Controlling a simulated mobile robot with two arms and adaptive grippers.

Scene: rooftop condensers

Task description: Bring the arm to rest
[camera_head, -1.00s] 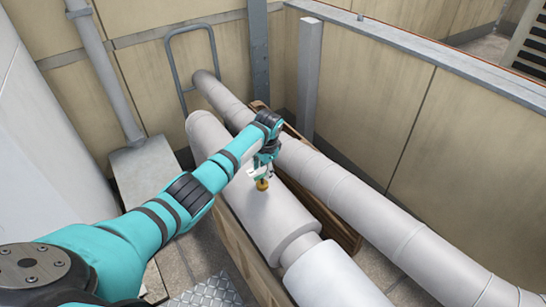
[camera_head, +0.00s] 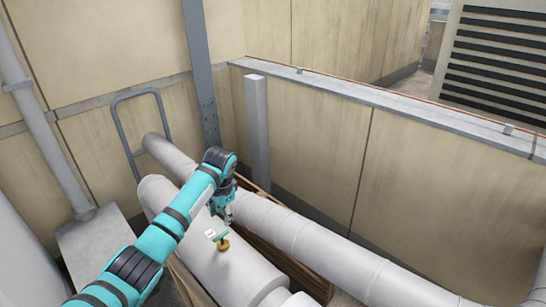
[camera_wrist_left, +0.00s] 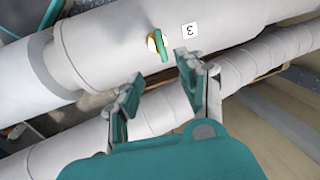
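My left arm (camera_head: 155,240) comes in from the lower left of the head view and reaches over the thick pale pipe. My left gripper (camera_head: 227,219) hangs from it just above a small valve with a brass body and a teal handle (camera_head: 221,239). In the left wrist view the gripper (camera_wrist_left: 158,74) has its two fingers apart with nothing between them. The teal handle (camera_wrist_left: 160,46) lies beyond the fingertips, apart from them. My right gripper is in neither view.
A white tag marked 3 (camera_wrist_left: 190,30) sits beside the valve. The thick pipe (camera_head: 245,277) and a thinner pipe (camera_head: 300,238) run side by side. A grey post (camera_head: 257,130) and a low beige wall (camera_head: 430,180) stand behind. Open air lies above the pipes.

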